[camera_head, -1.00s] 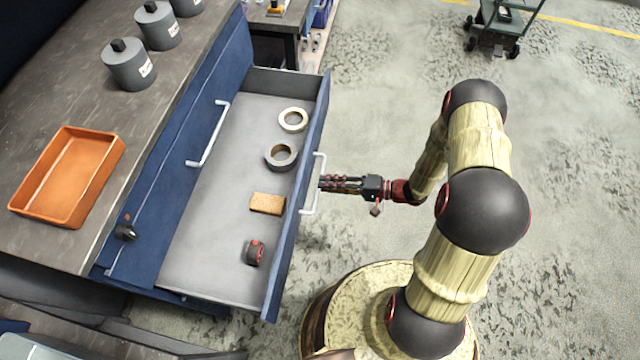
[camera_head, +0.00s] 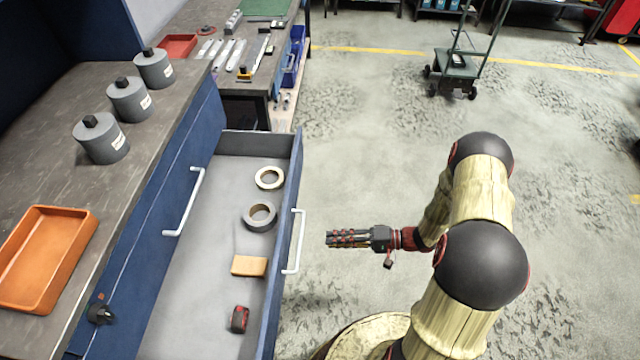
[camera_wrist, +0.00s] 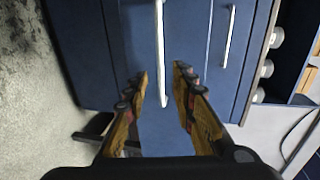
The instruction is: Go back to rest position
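My gripper (camera_head: 330,239) is out over the floor, just right of the open blue drawer, with its fingers pointing left toward the drawer front. A clear gap separates it from the drawer's white handle (camera_head: 293,242). In the wrist view, the fingers of my gripper (camera_wrist: 160,70) stand apart with nothing held between them. The drawer handle (camera_wrist: 160,40) shows beyond them against the blue front. My arm is bent, with its elbow over the floor at the right.
The open drawer (camera_head: 205,220) holds two tape rolls (camera_head: 260,217), a tan block (camera_head: 249,266) and a small black-and-red item (camera_head: 239,319). An orange tray (camera_head: 45,255) and grey canisters (camera_head: 130,100) stand on the workbench. Floor at the right is mostly clear, with a cart (camera_head: 455,70) farther back.

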